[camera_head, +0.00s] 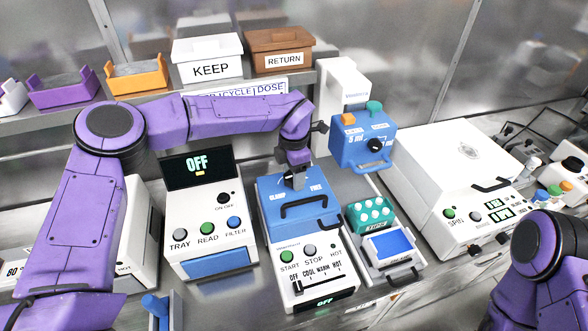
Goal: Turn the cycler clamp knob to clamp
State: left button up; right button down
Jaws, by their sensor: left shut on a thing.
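The cycler (283,255) is a white bench unit with a blue lid (310,222) and a black lid handle. The lid carries the words CLAMP on the left and FREE on the right. The dark clamp knob (299,183) sits between these words at the back of the lid. My left gripper (295,177) comes down from above and is shut on the knob. The gripper hides most of the knob, so I cannot tell its exact angle. My right arm shows only as a purple joint at the lower right; its gripper is out of view.
Left of the cycler stands a reader (203,232) with an OFF screen. To the right are a teal tube rack (371,213), a blue dispenser (362,146) and a white centrifuge (455,180). KEEP (208,57) and RETURN (280,50) bins sit on the shelf behind.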

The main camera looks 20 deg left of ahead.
pick_arm(q)
jog(key=shift+s+f+m, duration=0.15)
jog(key=shift+m, duration=0.25)
jog(key=o, duration=1.1)
jog(key=shift+c, duration=0.2)
jog(key=shift+r, duration=0.45)
notch_tip(320, 180, up, 9)
jog(key=b, duration=0.2)
jog(key=shift+f+b, duration=0.15)
jog(key=shift+b, duration=0.2)
jog(key=shift+a+r, duration=0.1)
jog(key=shift+r, duration=0.45)
